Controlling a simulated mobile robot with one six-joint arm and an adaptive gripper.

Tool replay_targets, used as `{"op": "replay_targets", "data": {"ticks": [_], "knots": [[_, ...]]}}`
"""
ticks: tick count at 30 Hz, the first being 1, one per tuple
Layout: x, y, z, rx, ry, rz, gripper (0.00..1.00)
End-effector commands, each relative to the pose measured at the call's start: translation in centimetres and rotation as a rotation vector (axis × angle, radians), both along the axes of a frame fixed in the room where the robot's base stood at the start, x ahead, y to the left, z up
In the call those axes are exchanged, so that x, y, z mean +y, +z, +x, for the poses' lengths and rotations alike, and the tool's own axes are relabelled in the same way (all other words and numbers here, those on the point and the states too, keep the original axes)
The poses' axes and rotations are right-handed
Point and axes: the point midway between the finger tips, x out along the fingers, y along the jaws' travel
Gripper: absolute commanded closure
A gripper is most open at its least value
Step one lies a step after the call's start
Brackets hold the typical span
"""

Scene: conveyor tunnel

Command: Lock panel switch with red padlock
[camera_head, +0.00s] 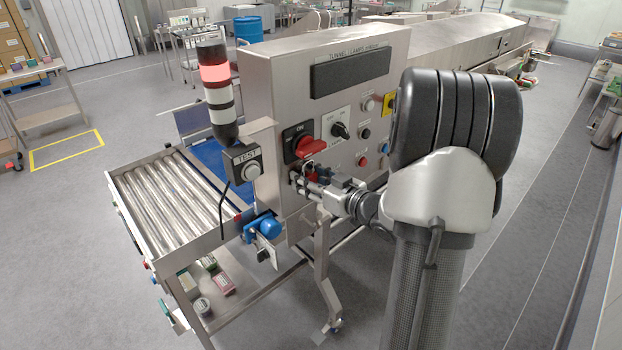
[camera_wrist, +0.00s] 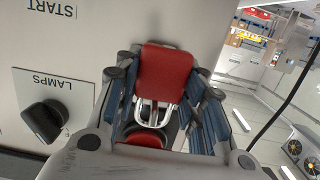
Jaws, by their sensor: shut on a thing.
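The red padlock (camera_wrist: 166,72) is held between the blue-padded fingers of my gripper (camera_wrist: 160,92) in the wrist view. Its two-legged metal shackle (camera_wrist: 155,113) points down in that picture, toward a red part in a dark round, likely the switch handle (camera_wrist: 142,140). I cannot tell whether the shackle passes through it. In the head view, the panel switch (camera_head: 309,146) has a red handle on a black plate on the steel cabinet. My gripper (camera_head: 306,183) is just below the switch, close to the panel. The padlock is mostly hidden there.
The LAMPS knob (camera_wrist: 45,119) is beside my gripper in the wrist view. A TEST button box (camera_head: 248,165) and a lit signal tower (camera_head: 216,85) stand left of the switch. Other buttons (camera_head: 366,133) are to its right. A roller conveyor (camera_head: 160,200) lies left.

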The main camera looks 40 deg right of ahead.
Motion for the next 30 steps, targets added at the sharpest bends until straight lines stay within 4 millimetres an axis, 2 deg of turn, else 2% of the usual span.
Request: {"op": "replay_targets", "data": {"ticks": [30], "knots": [[0.2,-0.7,0.5,0.014,0.006,0.003,1.0]]}}
